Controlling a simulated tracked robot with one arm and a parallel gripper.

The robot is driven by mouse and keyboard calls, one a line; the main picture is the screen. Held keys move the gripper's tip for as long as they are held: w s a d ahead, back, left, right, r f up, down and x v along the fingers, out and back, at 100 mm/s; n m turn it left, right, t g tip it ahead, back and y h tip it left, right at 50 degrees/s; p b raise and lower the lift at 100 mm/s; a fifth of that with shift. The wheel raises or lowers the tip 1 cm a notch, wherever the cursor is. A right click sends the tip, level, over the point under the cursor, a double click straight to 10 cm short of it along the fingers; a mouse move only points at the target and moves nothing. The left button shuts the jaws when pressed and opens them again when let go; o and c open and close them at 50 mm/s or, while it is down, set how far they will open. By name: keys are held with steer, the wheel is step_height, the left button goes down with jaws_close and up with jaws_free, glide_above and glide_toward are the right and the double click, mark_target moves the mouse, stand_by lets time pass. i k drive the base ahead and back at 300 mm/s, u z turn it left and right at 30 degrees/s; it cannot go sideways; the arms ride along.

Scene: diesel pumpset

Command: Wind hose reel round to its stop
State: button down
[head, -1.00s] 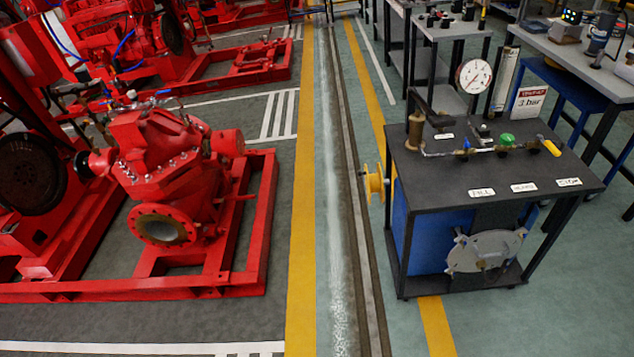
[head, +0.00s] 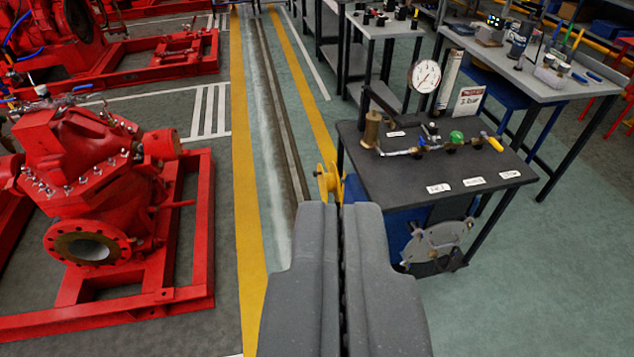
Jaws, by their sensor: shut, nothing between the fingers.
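A yellow spool-like wheel (head: 328,183), which looks like the hose reel, is mounted on the left side of the black-topped test bench (head: 440,184). Its lower part is hidden behind my gripper's fingertips. My gripper (head: 340,208) points forward in the lower middle of the view. Its two grey fingers are shut together with nothing between them. The fingertips appear just below the wheel in the picture; I cannot tell how far short of it they are. No hose shows clearly on the wheel.
The bench carries a round gauge (head: 425,76), a brass fitting (head: 372,130) and coloured valve handles. A grey round plate (head: 436,241) is on its front. A red pump (head: 85,180) stands on a red frame at left. Floor between them is clear.

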mark_target(328, 182)
steer(key=u, duration=0.25)
steer(key=i, duration=2.25)
steer(key=u, duration=0.2)
